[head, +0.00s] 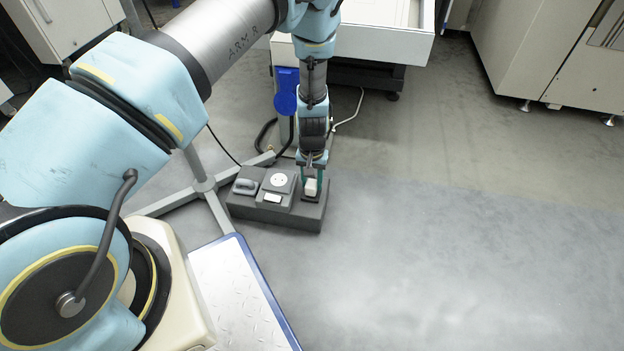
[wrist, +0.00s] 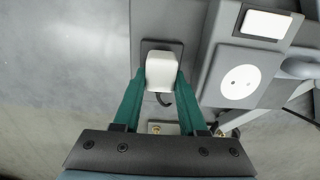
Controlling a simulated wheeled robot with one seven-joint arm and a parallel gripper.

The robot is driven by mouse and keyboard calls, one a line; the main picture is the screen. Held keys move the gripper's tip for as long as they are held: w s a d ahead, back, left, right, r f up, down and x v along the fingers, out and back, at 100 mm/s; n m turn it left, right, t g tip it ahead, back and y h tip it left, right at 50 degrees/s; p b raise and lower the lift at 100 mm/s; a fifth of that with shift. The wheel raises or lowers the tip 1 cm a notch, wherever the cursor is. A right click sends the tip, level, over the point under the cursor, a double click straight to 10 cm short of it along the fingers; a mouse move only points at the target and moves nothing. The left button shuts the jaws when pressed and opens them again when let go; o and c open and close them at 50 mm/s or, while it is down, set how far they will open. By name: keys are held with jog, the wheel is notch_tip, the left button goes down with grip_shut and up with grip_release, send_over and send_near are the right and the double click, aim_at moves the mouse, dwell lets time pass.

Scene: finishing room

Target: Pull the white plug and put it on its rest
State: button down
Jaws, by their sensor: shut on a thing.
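The white plug (head: 311,186) is at the right end of a dark grey block, between the fingers of my gripper (head: 311,182). In the wrist view the white plug (wrist: 161,71) is held between the two green fingertips of my gripper (wrist: 161,80). It is over a dark square pad (wrist: 147,46); I cannot tell whether it touches the pad. A dark cord shows just below the plug. A round white socket (head: 279,180) with empty holes sits left of the plug on a raised grey housing; this socket also shows in the wrist view (wrist: 240,82).
A white switch (head: 272,198) and a grey handle (head: 246,186) are beside the socket. The floor (head: 450,250) to the right is clear.

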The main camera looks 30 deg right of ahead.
dwell(0.3)
jog(key=shift+c, duration=1.9)
grip_release()
notch_tip(320, 180, up, 11)
jog(key=p, duration=0.4)
jog(key=w+a+r+n, duration=0.2)
jog(key=w+a+r, duration=0.3)
jog(key=a+r, duration=0.35)
jog(key=w+a+r+n, duration=0.2)
jog(key=w+a+r, duration=0.2)
jog(key=a+r, duration=0.4)
jog(key=s+a+r+n+t, duration=0.1)
jog(key=s+a+r+n, duration=0.15)
jog(key=a+r, duration=0.65)
jog(key=s+a+r+n+t, duration=0.1)
jog(key=s+a+r, duration=0.35)
jog(key=a, duration=0.85)
notch_tip(320, 180, up, 39)
jog(key=p, duration=3.8)
jog(key=shift+w+d+f, duration=0.15)
jog(key=shift+w+d, duration=0.1)
jog(key=shift+d, duration=0.05)
